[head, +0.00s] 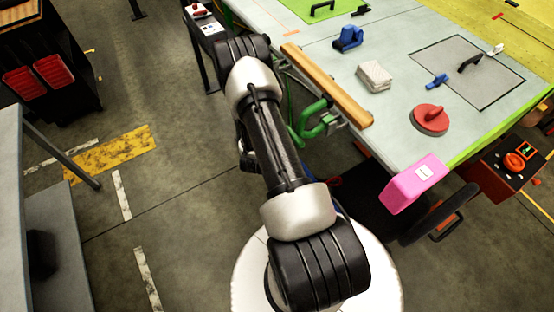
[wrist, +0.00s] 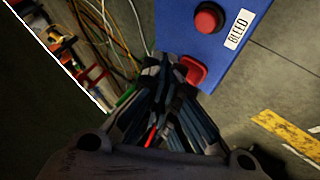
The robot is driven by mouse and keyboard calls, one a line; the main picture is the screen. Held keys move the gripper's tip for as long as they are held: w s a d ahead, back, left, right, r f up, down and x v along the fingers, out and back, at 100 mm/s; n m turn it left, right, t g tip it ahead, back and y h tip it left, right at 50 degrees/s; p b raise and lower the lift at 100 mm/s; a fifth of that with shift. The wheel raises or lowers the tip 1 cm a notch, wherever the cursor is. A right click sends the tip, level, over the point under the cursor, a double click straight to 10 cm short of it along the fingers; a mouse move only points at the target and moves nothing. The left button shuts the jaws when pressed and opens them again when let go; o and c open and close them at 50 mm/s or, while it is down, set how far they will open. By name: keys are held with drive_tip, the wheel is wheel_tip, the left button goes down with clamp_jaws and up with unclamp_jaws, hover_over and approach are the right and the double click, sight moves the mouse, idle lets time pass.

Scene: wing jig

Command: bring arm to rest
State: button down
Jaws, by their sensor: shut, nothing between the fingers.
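My arm reaches up and away from its white base in the head view, folded over at the elbow beside the table's left edge. Its end is hidden behind the arm links there. In the wrist view my gripper (wrist: 172,75) is shut and empty, its fingertips close together. Beyond the tips is a blue box (wrist: 200,25) with a red round button (wrist: 208,18), a red part (wrist: 192,70) and a label reading BLEED. I cannot tell whether the tips touch the red part.
The light grey table (head: 395,60) holds a wooden bar (head: 327,85), a red suction cup (head: 431,119), a blue tool (head: 348,38) and a white block (head: 374,77). A pink box (head: 413,184) is at its near corner. A green clamp (head: 315,121) juts from the edge.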

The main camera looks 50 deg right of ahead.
idle(0.3)
drive_tip(key=w+a+r+t+y, duration=0.1)
drive_tip(key=w+a+r, duration=0.2)
drive_tip(key=w+r, duration=0.25)
drive_tip(key=w+a+r+t+y, duration=0.1)
drive_tip(key=w+a+r+y, duration=0.1)
drive_tip(key=w+a+r, duration=0.35)
drive_tip(key=a+r+n+t+y, duration=0.1)
drive_tip(key=a+r+y, duration=0.1)
drive_tip(key=a+r, duration=0.5)
drive_tip(key=a+r+n+y, duration=0.1)
drive_tip(key=a+r, duration=0.2)
drive_tip(key=r, duration=0.7)
drive_tip(key=s+a+r+n+y, duration=0.1)
drive_tip(key=s+a+r+y, duration=0.1)
drive_tip(key=s+a+r, duration=0.85)
drive_tip(key=s+a+r+g, duration=0.1)
drive_tip(key=s+a+r, duration=0.1)
drive_tip(key=s, duration=0.6)
drive_tip(key=s+a+r+n+g, duration=0.1)
drive_tip(key=s+r, duration=0.2)
drive_tip(key=s, duration=0.6)
drive_tip(key=shift+a+r, duration=0.25)
drive_tip(key=shift+a, duration=0.15)
drive_tip(key=shift+d, duration=0.15)
